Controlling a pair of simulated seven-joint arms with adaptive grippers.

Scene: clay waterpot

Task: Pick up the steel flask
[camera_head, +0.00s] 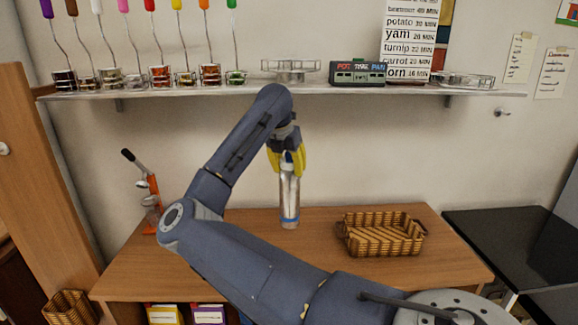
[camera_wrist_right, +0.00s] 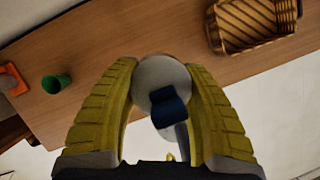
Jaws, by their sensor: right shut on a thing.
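The steel flask (camera_head: 289,197) is a tall silver bottle with a blue band near its base. It is upright at the middle of the wooden table in the head view. I cannot tell whether its base touches the table. My right gripper (camera_head: 289,160) comes down from above and is shut on the flask's upper part. In the right wrist view, the yellow fingers (camera_wrist_right: 162,95) press on both sides of the flask's round top (camera_wrist_right: 152,72), which carries a dark blue cap piece. My left gripper is not in view.
A wicker basket (camera_head: 381,236) stands right of the flask on the wooden table (camera_head: 330,222). An orange juicer-like device (camera_head: 152,190) stands at the left. A green cup (camera_wrist_right: 56,83) shows in the wrist view. A shelf (camera_head: 290,91) with ladles runs above.

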